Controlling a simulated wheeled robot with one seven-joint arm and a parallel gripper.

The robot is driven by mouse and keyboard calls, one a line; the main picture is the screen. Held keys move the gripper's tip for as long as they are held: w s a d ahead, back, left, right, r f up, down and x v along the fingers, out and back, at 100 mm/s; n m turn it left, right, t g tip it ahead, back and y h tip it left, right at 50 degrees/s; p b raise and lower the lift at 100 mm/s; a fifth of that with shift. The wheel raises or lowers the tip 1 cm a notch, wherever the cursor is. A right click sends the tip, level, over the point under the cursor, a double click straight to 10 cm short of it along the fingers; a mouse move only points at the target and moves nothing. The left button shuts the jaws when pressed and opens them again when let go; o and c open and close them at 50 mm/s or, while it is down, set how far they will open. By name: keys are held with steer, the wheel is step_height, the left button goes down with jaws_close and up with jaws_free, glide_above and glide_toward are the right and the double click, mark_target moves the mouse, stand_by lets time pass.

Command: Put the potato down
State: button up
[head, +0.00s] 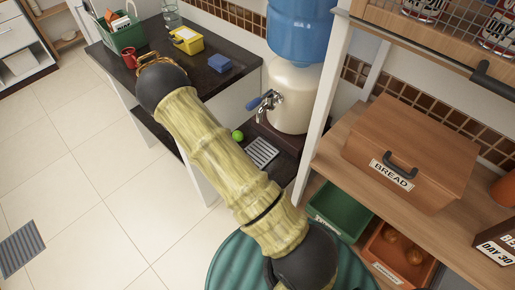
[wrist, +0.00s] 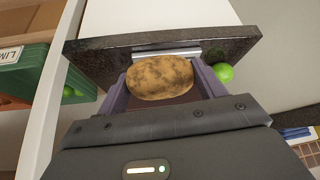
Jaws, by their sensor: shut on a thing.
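The potato (wrist: 160,77) is brown and speckled and shows in the wrist view between the purple fingers of my gripper (wrist: 162,88). My gripper is shut on it. Behind the potato, in the same view, is a dark stone-like slab (wrist: 90,58); I cannot tell whether the potato touches it. In the head view my arm covers the gripper and the potato, so neither shows there.
A green lime (wrist: 223,73) lies right of the gripper; it also shows in the head view (head: 237,135) near a metal drip grate (head: 262,152). A green bin (head: 338,212), a bread box (head: 410,155) and a water dispenser (head: 292,95) stand right. A dark counter (head: 213,82) holds several items.

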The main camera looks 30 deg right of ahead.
steer(key=p, duration=0.2)
glide_toward(260, 151)
steer(key=shift+w+d+f, duration=0.45)
steer(key=shift+d+f, duration=0.35)
steer(key=shift+w+d, duration=0.25)
steer(key=shift+d, duration=0.3)
steer(key=shift+a+f+p, duration=0.1)
steer(key=shift+f+p, duration=0.6)
steer(key=shift+f, duration=1.05)
steer(key=shift+f, duration=0.2)
steer(key=o, duration=1.1)
steer(key=shift+c, duration=0.2)
steer(key=shift+r, duration=0.2)
